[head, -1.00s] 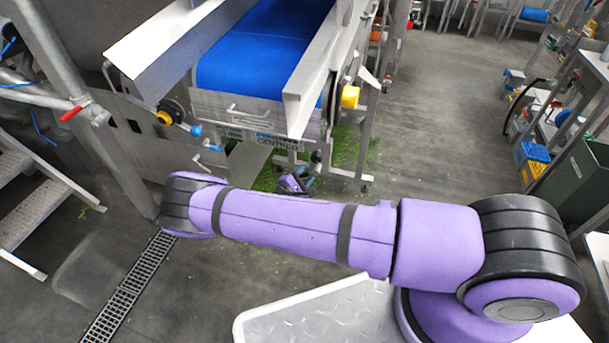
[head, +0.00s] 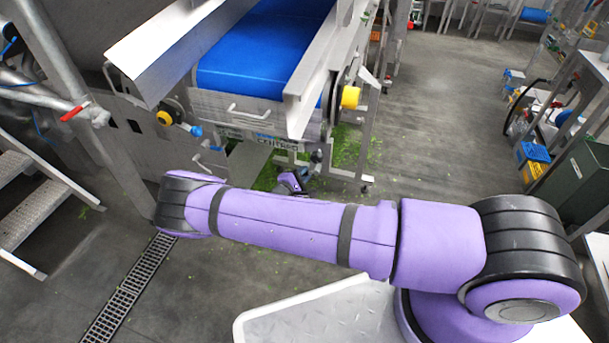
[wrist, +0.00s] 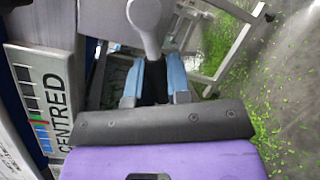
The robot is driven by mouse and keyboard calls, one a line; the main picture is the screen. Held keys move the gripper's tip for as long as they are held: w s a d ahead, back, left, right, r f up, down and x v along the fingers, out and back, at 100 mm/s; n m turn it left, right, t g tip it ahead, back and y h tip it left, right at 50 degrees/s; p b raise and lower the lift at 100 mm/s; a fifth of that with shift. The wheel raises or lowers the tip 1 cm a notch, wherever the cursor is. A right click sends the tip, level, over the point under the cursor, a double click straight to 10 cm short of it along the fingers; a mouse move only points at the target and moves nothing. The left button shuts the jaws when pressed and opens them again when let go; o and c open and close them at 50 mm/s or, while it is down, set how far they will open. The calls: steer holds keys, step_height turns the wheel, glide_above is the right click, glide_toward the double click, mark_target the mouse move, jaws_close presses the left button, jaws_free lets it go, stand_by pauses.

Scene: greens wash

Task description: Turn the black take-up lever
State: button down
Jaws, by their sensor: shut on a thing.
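The black take-up lever (wrist: 154,82) shows in the wrist view as a black grip between my fingers, joined to a rounded grey arm (wrist: 145,22) above it. My gripper (wrist: 155,78) has its two blue fingers on either side of the black grip and is shut on it. The part of the grip nearest my palm is hidden behind the dark gripper body. In the head view my gripper (head: 307,174) is small, below the conveyor's near right corner, and its hold on the lever is hard to make out there.
The blue conveyor belt (head: 262,50) runs between steel side guards above the lever. A "CENTRED" label plate (wrist: 45,98) is left of my gripper. A steel frame leg (wrist: 232,50) stands close on the right. Green leaf scraps (head: 347,147) lie on the floor.

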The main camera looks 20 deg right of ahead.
steer(key=m, duration=0.1)
steer(key=r+m+y, duration=0.1)
steer(key=shift+w+a+r+m, duration=0.1)
steer(key=shift+a+r+m, duration=0.15)
steer(key=shift+m, duration=0.05)
steer(key=shift+r+m+y, duration=0.5)
steer(key=shift+r+m, duration=0.15)
steer(key=shift+m, duration=0.55)
steer(key=shift+w, duration=0.1)
steer(key=c, duration=1.1)
jaws_free()
steer(key=shift+a, duration=0.1)
steer(key=v, duration=1)
steer(key=shift+s+a+r, duration=0.2)
steer(key=shift+a, duration=0.1)
